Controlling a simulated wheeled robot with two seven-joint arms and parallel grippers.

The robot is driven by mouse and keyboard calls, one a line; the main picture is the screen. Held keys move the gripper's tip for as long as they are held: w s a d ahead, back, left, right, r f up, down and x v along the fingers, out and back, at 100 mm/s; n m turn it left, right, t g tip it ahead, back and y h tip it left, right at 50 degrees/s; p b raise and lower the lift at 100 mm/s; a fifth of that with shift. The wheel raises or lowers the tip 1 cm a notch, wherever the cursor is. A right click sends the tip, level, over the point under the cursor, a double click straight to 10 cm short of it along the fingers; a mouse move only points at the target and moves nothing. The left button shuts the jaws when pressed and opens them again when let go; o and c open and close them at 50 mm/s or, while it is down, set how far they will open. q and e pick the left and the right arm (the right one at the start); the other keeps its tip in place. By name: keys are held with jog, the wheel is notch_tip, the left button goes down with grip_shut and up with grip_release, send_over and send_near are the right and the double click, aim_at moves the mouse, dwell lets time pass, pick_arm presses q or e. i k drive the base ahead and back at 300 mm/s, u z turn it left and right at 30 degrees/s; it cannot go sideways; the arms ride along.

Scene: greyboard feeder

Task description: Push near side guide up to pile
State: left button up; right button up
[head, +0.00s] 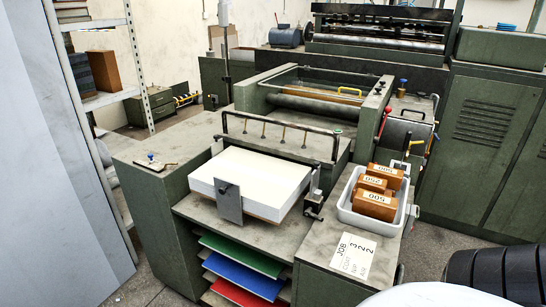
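The pile (262,172) is a thick white stack of sheets on the feeder, with a brown layer showing under its lower edge. A grey upright plate (229,208) with a dark knob stands at the pile's front face and overlaps it in the picture; I cannot tell whether they touch. A small dark metal guide block (314,204) with an upright stands by the pile's right corner. Which of these two is the near side guide is not marked. Neither of my grippers shows in the head view.
A grey tray (346,210) with numbered brown blocks (374,204) sits right of the pile, behind a job card (353,255). A black rail (280,124) spans behind the pile. Coloured boards (243,275) lie on shelves below. A metal rack (134,60) stands left.

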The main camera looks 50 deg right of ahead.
aim_at(314, 192)
jog(key=k, duration=0.3)
jog(key=z, duration=0.85)
